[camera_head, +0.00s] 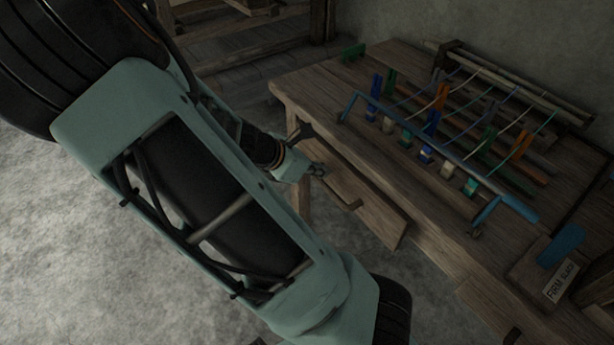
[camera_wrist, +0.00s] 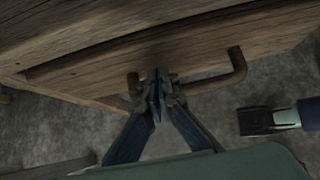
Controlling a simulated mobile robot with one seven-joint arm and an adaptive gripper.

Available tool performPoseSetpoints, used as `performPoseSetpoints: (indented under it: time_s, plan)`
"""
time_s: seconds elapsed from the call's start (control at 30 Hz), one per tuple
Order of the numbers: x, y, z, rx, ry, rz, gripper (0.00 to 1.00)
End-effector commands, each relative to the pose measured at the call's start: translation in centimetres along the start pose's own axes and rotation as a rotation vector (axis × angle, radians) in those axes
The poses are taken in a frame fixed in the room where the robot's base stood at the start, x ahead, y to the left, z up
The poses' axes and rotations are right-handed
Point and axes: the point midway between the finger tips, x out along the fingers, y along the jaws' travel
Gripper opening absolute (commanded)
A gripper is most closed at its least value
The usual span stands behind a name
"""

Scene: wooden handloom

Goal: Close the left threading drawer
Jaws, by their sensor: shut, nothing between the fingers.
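The left threading drawer (camera_head: 370,205) is a wooden drawer under the loom table's near edge, and its front stands out from that edge. My gripper (camera_head: 317,170) is at the left part of the drawer front.
The wooden loom table (camera_head: 300,92) carries a blue bar (camera_head: 430,140), coloured pegs and threads. A labelled wooden box (camera_head: 545,272) with a blue piece stands at the right. Open grey floor (camera_head: 440,290) lies in front of the table.

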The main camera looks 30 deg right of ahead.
Motion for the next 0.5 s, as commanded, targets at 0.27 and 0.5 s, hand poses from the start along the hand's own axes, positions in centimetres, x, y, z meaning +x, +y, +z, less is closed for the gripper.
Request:
performPoseSetpoints:
  time_s: [0.27,0.5]
  plan:
    - [0.87,0.04,0.95,-0.001,0.0,0.001,0.0]
    - [0.86,0.03,0.97,-0.001,0.0,0.001,0.0]
